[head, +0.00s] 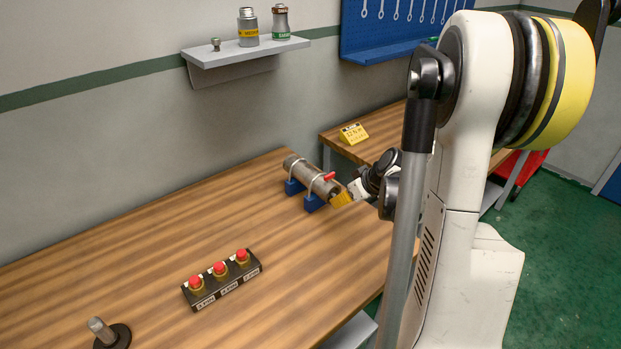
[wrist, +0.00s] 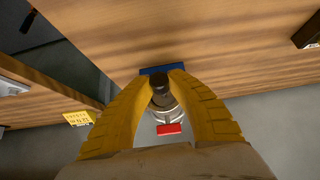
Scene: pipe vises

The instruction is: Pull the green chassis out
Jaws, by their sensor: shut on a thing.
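A grey metal pipe (head: 306,174) lies on the wooden bench in two blue vise blocks (head: 313,203), with pale straps over it and a red handle (head: 329,176) near its right end. My gripper (head: 341,198) is at that right end, its yellow fingers closed in. In the wrist view, the fingertips (wrist: 161,77) are shut on a dark round end piece (wrist: 160,88) in line with the pipe. No green surface of the chassis shows at the pipe; whether this dark piece is its end cannot be told. The red handle also shows below it (wrist: 168,129).
A black box with three red buttons (head: 220,275) and an upright peg on a round base (head: 110,335) stand on the bench. A yellow sign (head: 353,134) is on the second bench. A wall shelf (head: 245,50) holds two canisters. Bench is clear around the pipe.

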